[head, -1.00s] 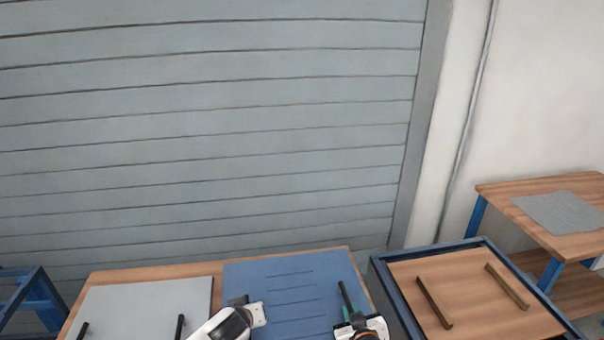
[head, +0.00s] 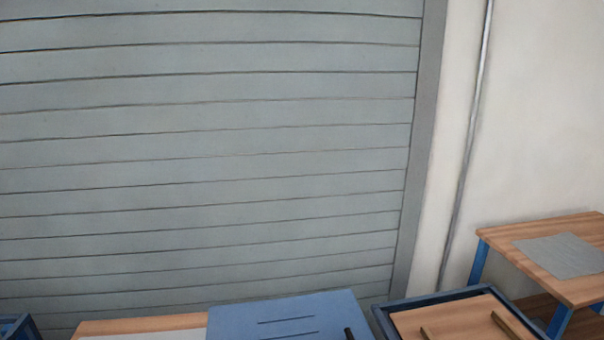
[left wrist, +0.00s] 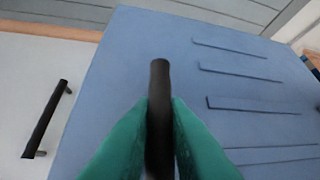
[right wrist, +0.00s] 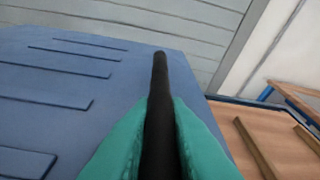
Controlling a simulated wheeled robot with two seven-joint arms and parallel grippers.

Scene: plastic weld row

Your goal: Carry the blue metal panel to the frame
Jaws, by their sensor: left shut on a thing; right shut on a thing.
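The blue metal panel (head: 280,312) is at the bottom middle of the head view, with raised ribs and black handles. My left gripper (left wrist: 160,125) is shut on one black handle (left wrist: 159,80) in the left wrist view. My right gripper (right wrist: 160,125) is shut on another black handle (right wrist: 159,75) in the right wrist view. The panel covers the table's back edge and looks raised above it, though its underside is hidden. A dark blue frame (head: 432,299) around a wooden surface stands just right of the panel. Neither gripper shows in the head view.
A grey panel (left wrist: 25,85) with a black handle lies on the table left of the blue one. Two brown bars (right wrist: 255,148) lie inside the blue frame. A wooden bench (head: 510,235) with a grey sheet stands at the far right. A slatted shutter (head: 200,150) closes the back.

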